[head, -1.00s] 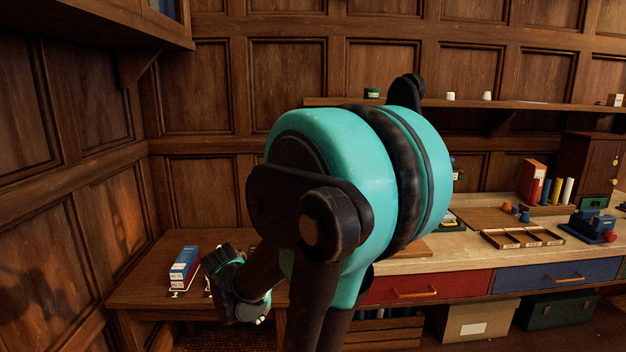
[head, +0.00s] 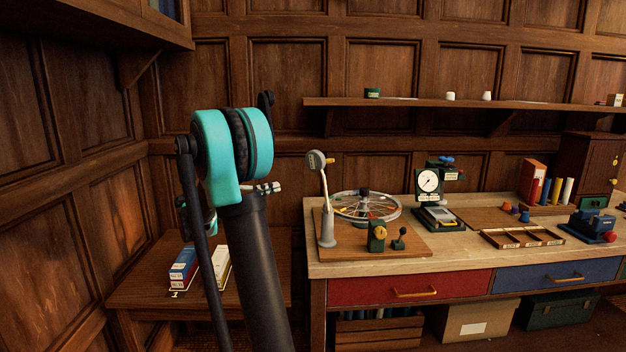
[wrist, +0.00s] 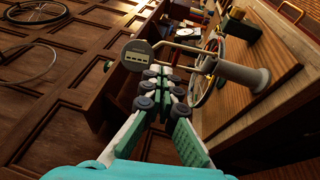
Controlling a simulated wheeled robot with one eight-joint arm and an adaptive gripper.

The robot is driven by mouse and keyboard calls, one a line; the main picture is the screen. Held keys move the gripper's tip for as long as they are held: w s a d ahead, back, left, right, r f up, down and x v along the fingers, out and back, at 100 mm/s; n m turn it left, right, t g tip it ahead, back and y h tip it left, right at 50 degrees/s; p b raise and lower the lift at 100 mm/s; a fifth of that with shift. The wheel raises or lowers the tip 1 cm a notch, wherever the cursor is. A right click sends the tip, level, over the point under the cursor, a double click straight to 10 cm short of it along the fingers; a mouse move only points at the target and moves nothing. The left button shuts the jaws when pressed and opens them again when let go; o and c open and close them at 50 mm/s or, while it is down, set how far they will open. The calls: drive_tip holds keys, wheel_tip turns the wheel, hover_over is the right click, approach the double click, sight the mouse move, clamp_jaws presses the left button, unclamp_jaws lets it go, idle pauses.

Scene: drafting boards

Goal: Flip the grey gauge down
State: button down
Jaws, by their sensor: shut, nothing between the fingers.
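The grey gauge (head: 316,160) is a round head with a small display, on a thin pale arm that rises from a grey post (head: 327,228) at the left end of the bench. It stands up, tilted slightly left. In the wrist view the gauge (wrist: 137,57) shows just beyond my fingertips, with its post (wrist: 242,76) to the right. My gripper (wrist: 158,76) is shut and empty, pointing towards the gauge's arm; I cannot tell whether it touches. In the head view only its tips show beside my arm, left of the gauge.
A wooden board (head: 420,248) carries the post, a spoked wheel (head: 366,206) and a green block with a yellow knob (head: 377,237). A dial gauge on a green stand (head: 429,181) is further right. Books (head: 184,264) lie on the lower left table. A shelf (head: 420,102) runs above.

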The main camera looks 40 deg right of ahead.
drive_tip(key=x, duration=1.4)
drive_tip(key=shift+d, duration=0.1)
